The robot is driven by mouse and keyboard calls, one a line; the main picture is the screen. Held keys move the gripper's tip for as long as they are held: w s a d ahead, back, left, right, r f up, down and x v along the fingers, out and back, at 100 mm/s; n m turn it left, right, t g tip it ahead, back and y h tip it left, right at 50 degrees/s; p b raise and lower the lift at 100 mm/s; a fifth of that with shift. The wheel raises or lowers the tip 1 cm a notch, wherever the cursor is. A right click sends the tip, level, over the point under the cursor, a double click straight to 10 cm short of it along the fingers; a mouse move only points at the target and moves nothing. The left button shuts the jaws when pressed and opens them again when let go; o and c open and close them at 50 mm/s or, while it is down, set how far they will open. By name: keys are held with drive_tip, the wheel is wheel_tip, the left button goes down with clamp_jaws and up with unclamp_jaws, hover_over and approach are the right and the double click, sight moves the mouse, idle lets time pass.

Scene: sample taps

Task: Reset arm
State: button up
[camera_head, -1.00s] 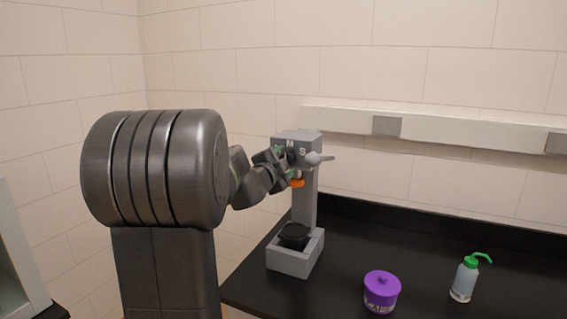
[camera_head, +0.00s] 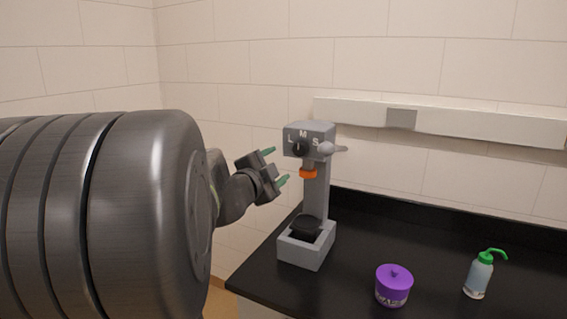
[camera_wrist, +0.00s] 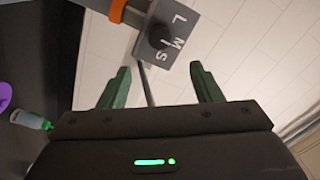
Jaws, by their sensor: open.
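My gripper (camera_head: 281,166) is open and empty, with its two green fingers spread apart. In the head view it is to the left of the grey sample tap (camera_head: 316,190), with a small gap between them. The tap's head carries the letters L, M and S and a black knob (camera_head: 299,148). An orange ring (camera_head: 308,173) is under the head, and a black cup (camera_head: 305,227) sits in the tap's base. In the wrist view the knob (camera_wrist: 158,38) and lettered face are beyond the fingertips, apart from them. The gripper also shows in the wrist view (camera_wrist: 161,75).
A purple lidded jar (camera_head: 393,286) and a wash bottle with a green top (camera_head: 479,274) stand on the black bench (camera_head: 430,262), right of the tap. A white rail (camera_head: 450,122) runs along the wall behind. Bench space between tap and jar is clear.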

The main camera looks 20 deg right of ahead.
sight(298, 151)
drive_tip(key=shift+s+a, duration=0.45)
drive_tip(key=shift+a, duration=0.05)
drive_tip(key=p+x, duration=0.1)
drive_tip(key=x, duration=1.2)
drive_tip(key=shift+w+d, duration=0.25)
drive_tip(key=shift+d, duration=0.1)
